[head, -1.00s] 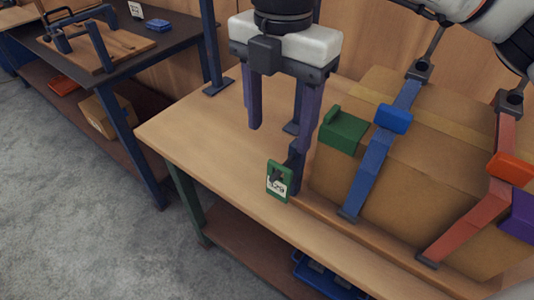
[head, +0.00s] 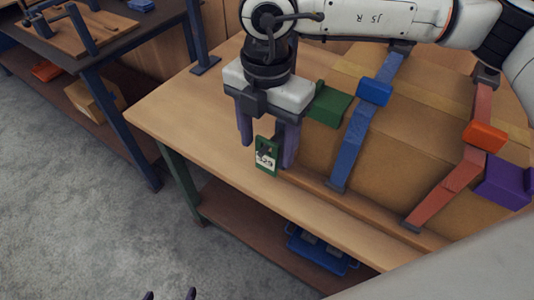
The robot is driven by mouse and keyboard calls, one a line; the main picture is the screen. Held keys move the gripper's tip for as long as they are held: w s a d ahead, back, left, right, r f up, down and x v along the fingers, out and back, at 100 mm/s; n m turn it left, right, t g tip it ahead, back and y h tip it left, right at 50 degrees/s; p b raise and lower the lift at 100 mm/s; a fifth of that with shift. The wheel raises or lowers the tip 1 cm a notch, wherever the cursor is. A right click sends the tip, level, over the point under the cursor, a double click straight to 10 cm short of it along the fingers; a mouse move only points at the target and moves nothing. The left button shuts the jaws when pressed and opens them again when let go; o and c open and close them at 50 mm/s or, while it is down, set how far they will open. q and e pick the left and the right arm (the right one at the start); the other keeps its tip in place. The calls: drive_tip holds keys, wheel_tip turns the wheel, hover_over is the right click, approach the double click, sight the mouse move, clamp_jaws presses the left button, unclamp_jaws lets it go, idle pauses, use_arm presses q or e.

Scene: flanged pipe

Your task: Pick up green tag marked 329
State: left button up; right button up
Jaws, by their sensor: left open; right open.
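The green tag (head: 266,157) stands upright near the front edge of the wooden table, with a white label and dark digits that look like 329. My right gripper (head: 267,152), on the arm coming in from the upper right, is open above and around the tag, with one purple-grey finger on each side. The right finger is close to the tag; I cannot tell whether they touch. My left gripper (head: 170,295) shows only as two dark, spread fingertips at the bottom edge, far from the tag.
The table's left part (head: 180,112) is clear. A blue crate (head: 322,252) sits on the shelf below.

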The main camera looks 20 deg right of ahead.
drive_tip(key=c, duration=1.1)
